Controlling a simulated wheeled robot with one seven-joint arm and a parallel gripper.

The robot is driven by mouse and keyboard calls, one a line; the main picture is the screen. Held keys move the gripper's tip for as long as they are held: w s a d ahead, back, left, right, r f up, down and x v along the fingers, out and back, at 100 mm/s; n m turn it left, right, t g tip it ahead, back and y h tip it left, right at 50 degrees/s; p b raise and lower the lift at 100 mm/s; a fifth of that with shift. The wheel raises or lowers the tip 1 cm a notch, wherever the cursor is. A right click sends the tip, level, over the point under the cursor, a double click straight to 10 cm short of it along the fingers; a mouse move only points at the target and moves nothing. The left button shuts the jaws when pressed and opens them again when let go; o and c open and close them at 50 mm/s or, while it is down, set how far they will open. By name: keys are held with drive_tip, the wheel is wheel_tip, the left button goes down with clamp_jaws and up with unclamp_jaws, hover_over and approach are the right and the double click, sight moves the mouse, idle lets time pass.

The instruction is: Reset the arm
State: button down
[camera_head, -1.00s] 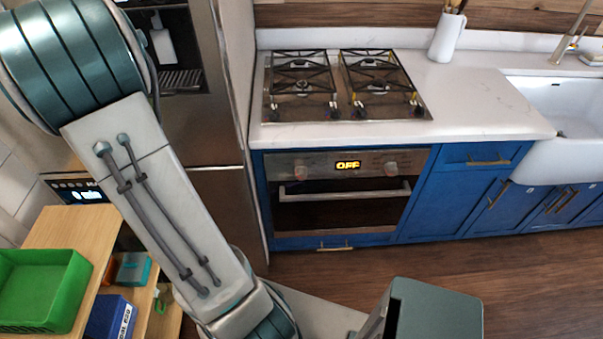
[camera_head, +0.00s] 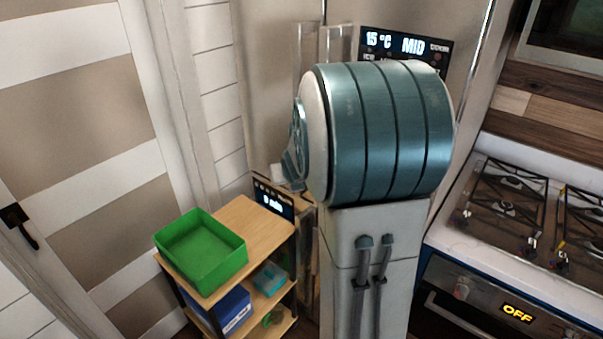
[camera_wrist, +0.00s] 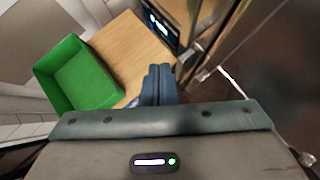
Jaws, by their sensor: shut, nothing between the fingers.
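My arm stands upright in the middle of the head view, with its teal joint at the top. My gripper is hidden in the head view. In the wrist view my gripper (camera_wrist: 158,84) shows at the centre with its fingers together and nothing between them. Beyond the fingers lies the wooden shelf top (camera_wrist: 132,48), with the green bin (camera_wrist: 80,80) to their left. I cannot tell how far the fingertips are above the shelf.
The shelf unit (camera_head: 262,228) holds the green bin (camera_head: 200,250) on top and a blue box (camera_head: 232,310) and teal box (camera_head: 268,278) below. The gas cooktop (camera_head: 505,205) and oven reading OFF (camera_head: 517,313) are at right. A door (camera_head: 80,130) is at left.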

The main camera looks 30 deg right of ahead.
drive_tip(key=s+a+r+n+g+y+b, duration=0.1)
drive_tip(key=s+a+r+n+y, duration=0.1)
drive_tip(key=s+a+n, duration=0.5)
drive_tip(key=s+a+r+n+y+b, duration=0.2)
drive_tip(key=s+a+n+y, duration=0.1)
drive_tip(key=a+n, duration=0.8)
drive_tip(key=s+d+f+n+g+h+b, duration=0.1)
drive_tip(key=s+n+g, duration=0.1)
drive_tip(key=s+n, duration=0.5)
drive_tip(key=s+d+f+n+g+h+b, duration=0.1)
drive_tip(key=s+f+n+g, duration=0.1)
drive_tip(key=s+n, duration=0.6)
drive_tip(key=shift+f+n+h, duration=0.3)
drive_tip(key=shift+n+h, duration=0.1)
drive_tip(key=shift+n, duration=2.5)
